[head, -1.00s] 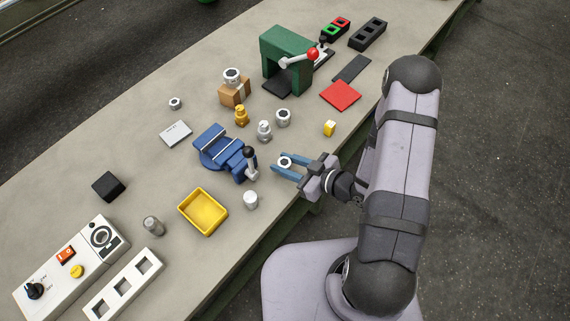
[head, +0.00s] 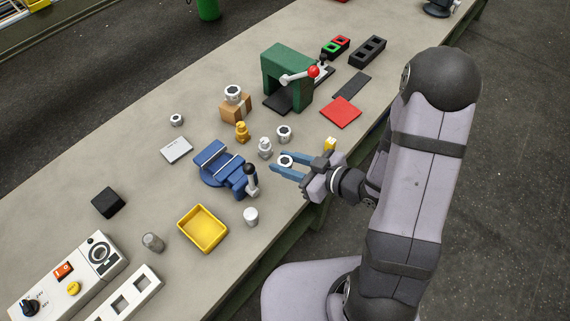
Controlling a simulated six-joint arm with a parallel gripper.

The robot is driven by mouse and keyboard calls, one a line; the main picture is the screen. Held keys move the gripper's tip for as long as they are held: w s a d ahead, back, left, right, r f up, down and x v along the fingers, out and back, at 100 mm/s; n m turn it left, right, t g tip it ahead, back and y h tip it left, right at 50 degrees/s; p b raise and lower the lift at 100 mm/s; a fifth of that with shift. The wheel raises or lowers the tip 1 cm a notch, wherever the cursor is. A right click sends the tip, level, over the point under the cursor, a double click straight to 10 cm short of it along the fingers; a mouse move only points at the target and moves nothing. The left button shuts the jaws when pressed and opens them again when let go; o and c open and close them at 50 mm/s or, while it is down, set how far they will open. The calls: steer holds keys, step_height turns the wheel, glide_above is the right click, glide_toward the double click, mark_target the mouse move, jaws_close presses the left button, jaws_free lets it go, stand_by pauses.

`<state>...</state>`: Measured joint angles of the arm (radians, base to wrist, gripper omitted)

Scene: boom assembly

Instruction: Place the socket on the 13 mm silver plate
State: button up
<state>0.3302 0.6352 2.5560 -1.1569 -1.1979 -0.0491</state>
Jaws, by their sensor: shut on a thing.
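The silver plate (head: 176,150) lies flat on the bench, left of the blue vise; its marking is too small to read. My gripper (head: 281,164) is at the bench's front edge, right of the vise, with its blue fingers pointing left. It is shut on a socket (head: 285,161), a silver ring with a dark hole, held upright between the fingers. I cannot tell its height above the bench. Similar ring-topped pieces stand just behind it (head: 284,132), on a brown box (head: 232,92) and at the back left (head: 176,119).
The blue vise (head: 222,170) stands between gripper and plate. A silver piece (head: 265,148) and a golden piece (head: 242,131) stand behind it. A yellow bin (head: 203,228), white cylinder (head: 251,216) and green press (head: 287,68) are nearby. Bench around the plate is clear.

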steer(key=w+a+f+m+t+h+b, duration=0.2)
steer(key=w+a, duration=0.1)
steer(key=w, duration=1.2)
steer(key=w+a+r+m+b, duration=0.1)
steer(key=w+a+b, duration=0.1)
steer(key=w+a, duration=0.45)
step_height(320, 180, up, 3)
steer(key=b, duration=0.2)
glide_above(164, 150)
steer(key=shift+n, duration=0.4)
steer(key=shift+f+p, duration=1.05)
steer(key=shift+f, duration=4.15)
steer(key=shift+f, duration=0.1)
